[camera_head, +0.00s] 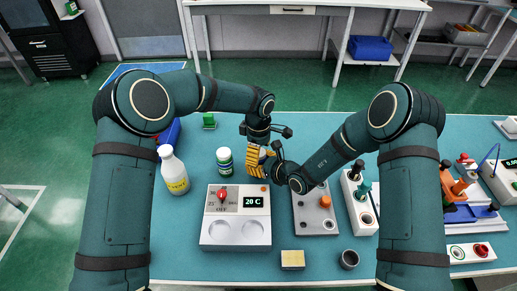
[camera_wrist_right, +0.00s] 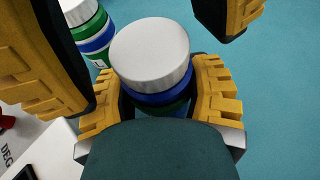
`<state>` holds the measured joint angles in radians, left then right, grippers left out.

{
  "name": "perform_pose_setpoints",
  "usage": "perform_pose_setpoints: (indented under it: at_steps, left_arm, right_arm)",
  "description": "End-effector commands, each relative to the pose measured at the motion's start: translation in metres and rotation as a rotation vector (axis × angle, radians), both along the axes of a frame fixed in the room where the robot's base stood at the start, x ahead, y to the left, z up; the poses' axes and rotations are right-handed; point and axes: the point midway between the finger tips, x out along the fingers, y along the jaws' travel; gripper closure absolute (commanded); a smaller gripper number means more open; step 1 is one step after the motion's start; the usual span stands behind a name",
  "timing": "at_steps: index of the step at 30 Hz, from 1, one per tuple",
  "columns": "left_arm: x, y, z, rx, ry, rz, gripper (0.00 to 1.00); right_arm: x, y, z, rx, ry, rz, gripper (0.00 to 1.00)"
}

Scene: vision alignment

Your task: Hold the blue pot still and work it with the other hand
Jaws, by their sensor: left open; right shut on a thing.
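The blue pot (camera_wrist_right: 150,55) has a pale grey-white lid, a blue band and a dark green lower part in the right wrist view. My right gripper (camera_wrist_right: 158,100) is shut on its sides below the lid. My left gripper (camera_head: 257,166) is open; in the right wrist view its large yellow fingers stand to the left of the lid and at the upper right, apart from it. In the head view the two grippers meet mid-table and mostly hide the pot. Its underside is hidden.
A green jar with a white lid (camera_head: 224,160) stands left of the grippers. A yellow-labelled white bottle (camera_head: 173,170) is further left. A grey panel reading 20 C (camera_head: 236,230) lies in front. A yellow block (camera_head: 293,259) and dark cup (camera_head: 349,259) stand near the front edge.

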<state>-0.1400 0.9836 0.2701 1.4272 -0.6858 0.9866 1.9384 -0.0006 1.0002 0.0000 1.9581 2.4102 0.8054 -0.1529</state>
Motion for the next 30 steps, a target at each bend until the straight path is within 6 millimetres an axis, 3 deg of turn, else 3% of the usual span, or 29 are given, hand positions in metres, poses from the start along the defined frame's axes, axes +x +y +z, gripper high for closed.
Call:
perform_pose_setpoints:
  at_steps: [3,4,9,10,20,30]
  left_arm:
    - [0.0000,0.0000,0.0001,0.000,0.000,0.000,0.27]
    - [0.0000,0.0000,0.0002,0.000,0.000,0.000,0.33]
    - [0.0000,0.0000,0.0003,0.000,0.000,0.000,0.92]
    - [0.0000,0.0000,0.0003,0.000,0.000,0.000,0.99]
    - [0.0002,0.0001,0.0004,0.000,0.000,-0.090,1.00]
    - [0.0004,-0.0002,0.0002,-0.001,-0.002,-0.680,1.00]
  right_arm:
    - [0.0001,0.0001,0.0005,0.001,-0.001,0.000,1.00]
    - [0.0001,0.0001,0.0005,0.001,-0.001,0.000,1.00]
    - [0.0002,0.0002,0.0004,0.001,-0.001,0.000,1.00]
    - [0.0002,0.0002,0.0004,0.001,-0.001,0.000,1.00]
    - [0.0002,0.0002,0.0004,0.001,-0.001,0.000,1.00]
    - [0.0001,0.0003,0.0004,0.001,-0.001,0.000,1.00]
